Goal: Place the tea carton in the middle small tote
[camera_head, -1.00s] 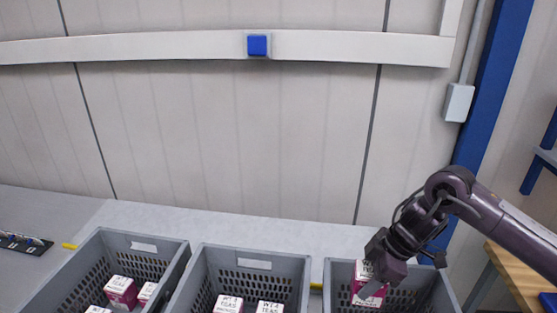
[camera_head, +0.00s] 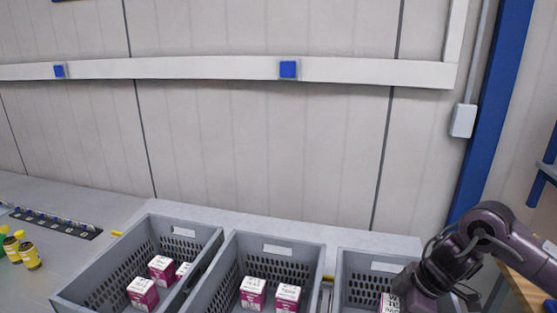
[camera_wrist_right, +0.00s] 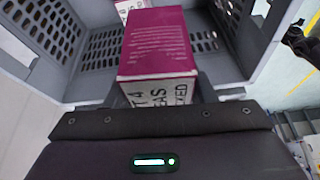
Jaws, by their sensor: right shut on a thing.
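In the head view three grey totes stand in a row: the left tote (camera_head: 205,238), the middle tote (camera_head: 308,248) and the right tote (camera_head: 352,258). My right gripper (camera_head: 408,292) is low over the right tote. In the right wrist view a magenta and white tea carton (camera_wrist_right: 160,50) is between the fingers, which are mostly hidden, and the gripper is shut on it. A second carton (camera_wrist_right: 128,6) shows just beyond it. In the head view a carton (camera_head: 389,303) in the right tote is partly hidden by my gripper. My left gripper is not in view.
Two cartons (camera_head: 253,293) stand in the middle tote, and several (camera_head: 143,293) in the left one. A wall rises behind. The totes' walls stand close around the gripper.

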